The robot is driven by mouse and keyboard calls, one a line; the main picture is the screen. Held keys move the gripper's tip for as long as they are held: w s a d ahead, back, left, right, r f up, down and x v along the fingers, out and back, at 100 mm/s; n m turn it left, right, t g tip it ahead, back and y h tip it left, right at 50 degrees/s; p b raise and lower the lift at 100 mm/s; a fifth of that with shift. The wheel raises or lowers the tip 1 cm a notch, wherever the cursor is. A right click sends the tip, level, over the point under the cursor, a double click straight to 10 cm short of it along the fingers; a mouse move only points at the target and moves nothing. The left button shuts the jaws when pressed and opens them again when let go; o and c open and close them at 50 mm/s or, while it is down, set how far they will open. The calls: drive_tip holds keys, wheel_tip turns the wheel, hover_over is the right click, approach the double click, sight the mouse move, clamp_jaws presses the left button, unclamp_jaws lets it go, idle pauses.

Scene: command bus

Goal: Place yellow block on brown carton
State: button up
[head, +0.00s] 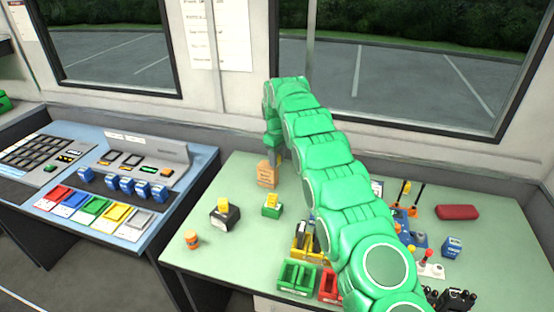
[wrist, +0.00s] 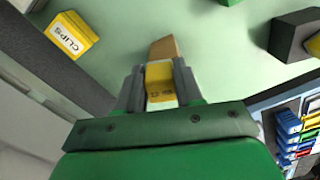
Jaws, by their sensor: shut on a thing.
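The brown carton (head: 266,177) stands on the green table near the window side, below the end of my arm. My gripper (wrist: 159,76) is shut on the yellow block (wrist: 160,88), with one finger on each side of it. In the wrist view, part of the brown carton (wrist: 164,47) shows just beyond the block and fingertips. In the head view, my gripper (head: 275,153) is right over or beside the carton, and my arm mostly hides the held block. I cannot tell whether the block touches the carton.
A black box (head: 226,217) and a green box (head: 272,211), each with a yellow piece on top, stand nearby. An orange-brown jar (head: 191,240) is at the table's left. The window wall is close behind.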

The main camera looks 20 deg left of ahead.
drive_tip(key=shift+f, duration=0.25)
drive_tip(key=shift+f, duration=0.1)
drive_tip(key=o, duration=1)
drive_tip(key=shift+o, duration=0.2)
drive_tip(key=shift+r, duration=3.8)
drive_tip(key=shift+r, duration=0.1)
